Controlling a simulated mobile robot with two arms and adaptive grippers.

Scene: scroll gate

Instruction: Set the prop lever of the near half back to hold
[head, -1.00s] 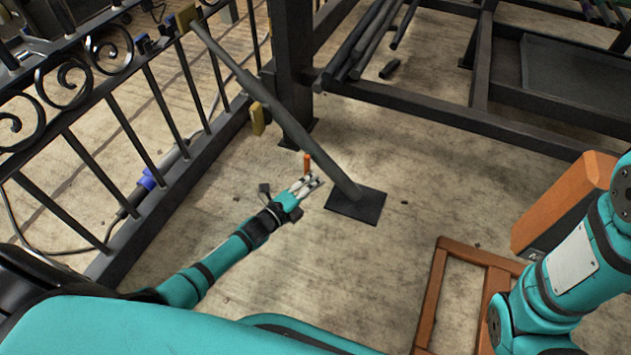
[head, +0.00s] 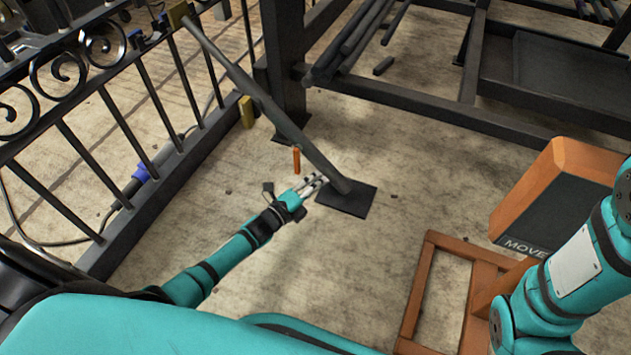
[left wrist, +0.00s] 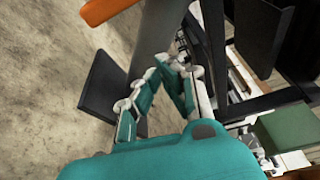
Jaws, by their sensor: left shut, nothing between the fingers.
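A grey diagonal prop (head: 262,99) runs from the top of the black gate (head: 150,110) down to a dark foot plate (head: 350,203) on the floor. A short orange lever (head: 296,159) stands upright beside the lower part of the prop. My left gripper (head: 318,181) is shut and empty, with its fingertips low beside the prop's foot, just below the lever in the picture. In the left wrist view its fingers (left wrist: 165,68) are beside the grey prop (left wrist: 158,30); the foot plate (left wrist: 103,85) is left of them. My right gripper is out of view.
An orange box with a dark face reading MOVE (head: 560,200) stands at the right, by an orange floor frame (head: 418,290). A black rack with loose bars (head: 350,40) is at the back. My right arm crosses the lower right. The floor between is mostly clear.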

